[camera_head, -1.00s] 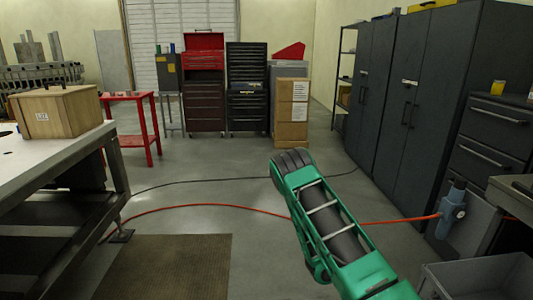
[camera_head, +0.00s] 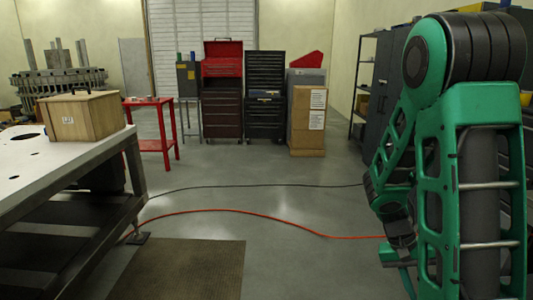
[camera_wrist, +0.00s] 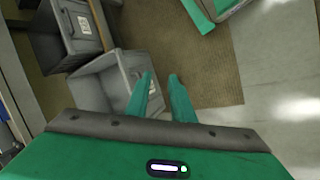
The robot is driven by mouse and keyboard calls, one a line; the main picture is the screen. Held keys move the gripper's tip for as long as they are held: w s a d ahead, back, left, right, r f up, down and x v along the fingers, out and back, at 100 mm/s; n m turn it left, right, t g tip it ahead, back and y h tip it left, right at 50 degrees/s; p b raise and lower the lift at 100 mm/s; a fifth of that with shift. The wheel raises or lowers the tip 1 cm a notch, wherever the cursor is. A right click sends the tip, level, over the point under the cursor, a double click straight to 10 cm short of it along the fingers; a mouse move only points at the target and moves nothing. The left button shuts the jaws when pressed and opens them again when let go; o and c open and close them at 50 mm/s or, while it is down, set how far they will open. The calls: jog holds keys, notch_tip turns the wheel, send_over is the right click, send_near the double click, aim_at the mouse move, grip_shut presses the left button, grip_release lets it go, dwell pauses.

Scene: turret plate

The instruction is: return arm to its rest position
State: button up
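My green arm (camera_head: 468,190) stands folded upright at the right of the head view, close to the camera. Its dark elbow joint is near the top, and a second green link runs down behind it. In the wrist view my gripper (camera_wrist: 160,76) shows two green fingers with a gap between their tips. Nothing is held between them. The gripper points down over the floor, near a grey bin and a brown mat. In the head view I cannot make out the fingers.
A work table (camera_head: 95,150) with a wooden crate (camera_head: 82,117) stands left. Dark cabinets are right, partly behind my arm. An orange hose (camera_head: 250,216) crosses the floor. A brown mat (camera_head: 185,270) lies in front. Grey bins (camera_wrist: 105,82) show in the wrist view.

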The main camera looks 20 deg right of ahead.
jog(key=s+a+r+n+t+y, duration=0.2)
jog(key=s+a+r, duration=0.6)
jog(key=r, duration=0.5)
jog(key=shift+a+r+n+t+y, duration=0.35)
jog(key=shift+a+t+y, duration=0.55)
jog(key=shift+a+t, duration=0.45)
